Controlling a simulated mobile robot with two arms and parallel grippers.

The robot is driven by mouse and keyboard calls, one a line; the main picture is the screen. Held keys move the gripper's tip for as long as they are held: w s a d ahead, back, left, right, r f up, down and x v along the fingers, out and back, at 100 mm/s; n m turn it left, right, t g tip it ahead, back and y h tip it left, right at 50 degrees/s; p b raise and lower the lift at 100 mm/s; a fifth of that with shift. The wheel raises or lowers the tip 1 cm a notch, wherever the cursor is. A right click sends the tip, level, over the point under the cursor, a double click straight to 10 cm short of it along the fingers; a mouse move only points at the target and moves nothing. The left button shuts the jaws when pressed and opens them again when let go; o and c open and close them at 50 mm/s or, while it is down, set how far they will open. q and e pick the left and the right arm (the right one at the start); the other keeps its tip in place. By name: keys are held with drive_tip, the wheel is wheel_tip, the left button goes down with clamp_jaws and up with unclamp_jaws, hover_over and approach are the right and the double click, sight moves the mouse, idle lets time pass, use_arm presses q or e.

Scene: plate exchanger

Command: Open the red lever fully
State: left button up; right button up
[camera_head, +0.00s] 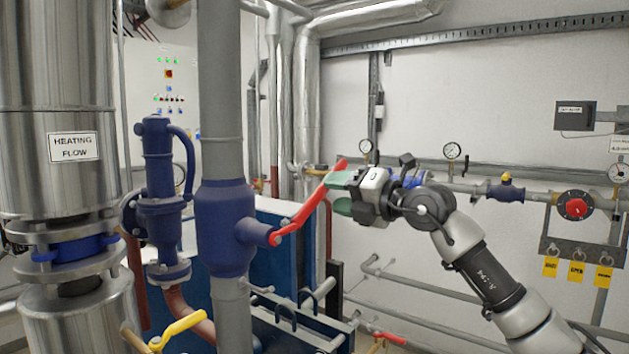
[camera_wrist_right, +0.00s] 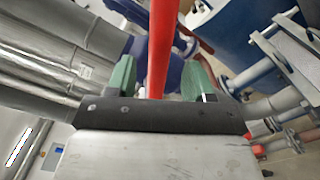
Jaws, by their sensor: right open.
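The red lever (camera_head: 304,212) is joined to the right-hand stub of the blue valve (camera_head: 224,225) on a grey vertical pipe. It slants up and to the right from the stub. My right gripper (camera_head: 336,193) is at the lever's upper end, with its green fingers pointing left. In the right wrist view the lever (camera_wrist_right: 162,40) runs between the two green fingers of my right gripper (camera_wrist_right: 158,66). The fingers are open, with gaps beside the lever, and are not clamped on it. My left gripper is not in view.
A yellow lever (camera_head: 180,328) is at the lower left, and another red handle (camera_head: 390,338) is low down. A steel tank (camera_head: 60,160) stands at the left. Pipes with gauges (camera_head: 452,151) and a red knob (camera_head: 575,207) run along the right wall.

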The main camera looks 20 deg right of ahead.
sight(326, 191)
drive_tip(key=x, duration=0.1)
drive_tip(key=p+x, duration=0.1)
drive_tip(key=x, duration=0.2)
drive_tip(key=shift+w+a+r+p, duration=0.15)
drive_tip(key=shift+a+r+p, duration=0.15)
drive_tip(key=shift+p, duration=0.1)
drive_tip(key=shift+w+a+f, duration=0.25)
drive_tip(key=shift+w+a, duration=0.1)
drive_tip(key=shift+w, duration=0.2)
clamp_jaws()
